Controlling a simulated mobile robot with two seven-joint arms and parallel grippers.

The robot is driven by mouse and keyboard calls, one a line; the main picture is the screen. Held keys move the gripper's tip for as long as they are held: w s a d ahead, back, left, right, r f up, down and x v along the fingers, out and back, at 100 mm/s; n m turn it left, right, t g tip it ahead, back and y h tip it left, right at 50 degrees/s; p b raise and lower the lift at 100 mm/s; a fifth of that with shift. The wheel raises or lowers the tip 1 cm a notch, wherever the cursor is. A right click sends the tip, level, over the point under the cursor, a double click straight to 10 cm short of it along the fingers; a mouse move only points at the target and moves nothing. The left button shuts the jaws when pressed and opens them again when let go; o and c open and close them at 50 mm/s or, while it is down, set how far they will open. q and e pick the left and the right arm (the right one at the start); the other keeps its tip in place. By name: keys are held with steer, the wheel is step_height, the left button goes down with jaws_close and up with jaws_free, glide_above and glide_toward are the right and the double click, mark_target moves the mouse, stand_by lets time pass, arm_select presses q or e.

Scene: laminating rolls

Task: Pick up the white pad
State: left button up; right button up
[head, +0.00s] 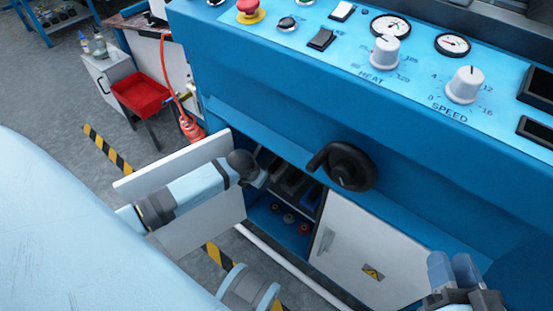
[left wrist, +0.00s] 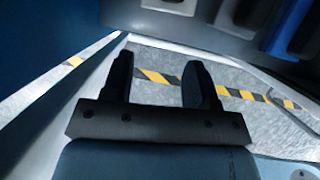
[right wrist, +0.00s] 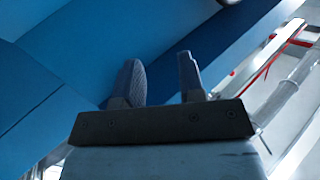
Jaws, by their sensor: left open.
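No white pad can be made out for certain. My left arm reaches into the open cabinet under the machine. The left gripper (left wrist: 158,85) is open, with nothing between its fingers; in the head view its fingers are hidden. My right gripper (head: 453,272) is at the lower right, in front of the blue machine. Its fingers are apart and empty in the right wrist view (right wrist: 163,85).
The cabinet's white left door (head: 185,160) stands open; its right door (head: 365,250) is closed. Inside is a shelf of dark blocks (head: 290,182), with small rolls (head: 289,218) below. A black handwheel (head: 345,167) sticks out above. A red tray (head: 140,93) stands left.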

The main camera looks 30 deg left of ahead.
mark_target(275, 163)
arm_select(q)
steer(key=w, duration=0.3)
steer(key=shift+f+b, duration=0.15)
steer(key=shift+b, duration=0.25)
steer(key=shift+w+b, duration=0.3)
steer(key=shift+w, duration=0.7)
steer(key=w+b, duration=0.1)
steer(key=w, duration=0.1)
steer(key=w+f+b, duration=0.1)
steer(key=w, duration=0.1)
steer(key=shift+w+d, duration=0.15)
steer(key=shift+w, duration=0.05)
steer(key=c, duration=0.8)
jaws_close()
arm_select(e)
steer(key=shift+w+d+f+n, duration=0.5)
steer(key=shift+w+f+n, duration=0.25)
steer(key=shift+n, duration=0.35)
